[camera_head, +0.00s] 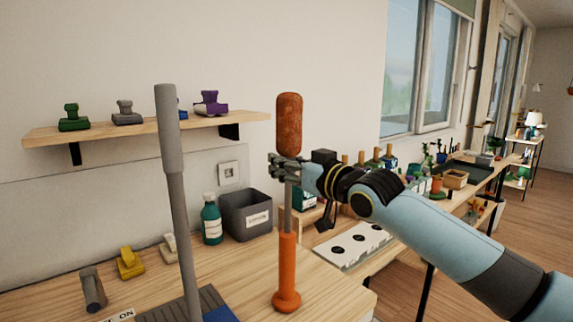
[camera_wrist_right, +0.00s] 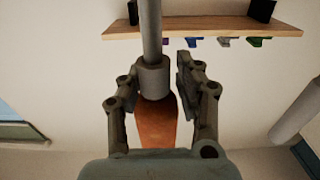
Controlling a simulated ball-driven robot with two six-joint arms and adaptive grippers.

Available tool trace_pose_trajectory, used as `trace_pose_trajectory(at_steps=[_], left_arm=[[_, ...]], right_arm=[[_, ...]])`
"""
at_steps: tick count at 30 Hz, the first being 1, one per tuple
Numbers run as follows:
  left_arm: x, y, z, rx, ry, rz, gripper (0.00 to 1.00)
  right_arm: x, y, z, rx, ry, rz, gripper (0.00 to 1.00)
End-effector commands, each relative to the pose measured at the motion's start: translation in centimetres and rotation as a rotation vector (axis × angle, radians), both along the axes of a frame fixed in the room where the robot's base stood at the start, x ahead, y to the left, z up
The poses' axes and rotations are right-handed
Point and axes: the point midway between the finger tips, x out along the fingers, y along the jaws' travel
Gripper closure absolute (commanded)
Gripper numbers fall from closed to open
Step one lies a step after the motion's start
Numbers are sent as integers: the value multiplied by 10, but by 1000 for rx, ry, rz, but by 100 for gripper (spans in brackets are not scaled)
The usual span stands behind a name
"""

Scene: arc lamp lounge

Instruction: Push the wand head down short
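The wand stands upright on the table in the head view. It has a rust-brown head (camera_head: 289,124), a thin grey rod (camera_head: 288,215) and an orange sleeve with a round foot (camera_head: 287,272). My right gripper (camera_head: 285,165) is around the rod just under the head. In the right wrist view, the grey collar (camera_wrist_right: 155,80) lies between the two fingers (camera_wrist_right: 158,78), with a gap showing on the right side. The fingers look open; contact on the left side is unclear. Part of the head shows below the collar (camera_wrist_right: 157,123). My left gripper is not in view.
A tall grey pole (camera_head: 177,200) stands left of the wand. A grey bin (camera_head: 246,217) and a green bottle (camera_head: 211,222) are behind it. A wall shelf (camera_head: 140,130) holds several small stamps. A white panel (camera_head: 350,245) lies under my right arm.

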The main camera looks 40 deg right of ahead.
Motion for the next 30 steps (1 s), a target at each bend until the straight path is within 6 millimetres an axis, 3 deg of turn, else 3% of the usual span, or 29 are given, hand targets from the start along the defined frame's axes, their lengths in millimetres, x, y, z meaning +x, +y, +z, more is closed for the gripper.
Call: trace_pose_trajectory(at_steps=[1, 6, 19, 23, 30], left_arm=[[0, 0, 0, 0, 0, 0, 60], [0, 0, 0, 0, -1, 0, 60], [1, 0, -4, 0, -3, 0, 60], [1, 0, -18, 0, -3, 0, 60], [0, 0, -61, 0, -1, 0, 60]], right_arm=[[0, 0, 0, 0, 1, 0, 78], [0, 0, -1, 0, 1, 0, 100], [0, 0, -6, 2, 3, 0, 100], [0, 0, -25, 3, 5, 0, 100], [0, 0, -81, 3, 9, 0, 100]])
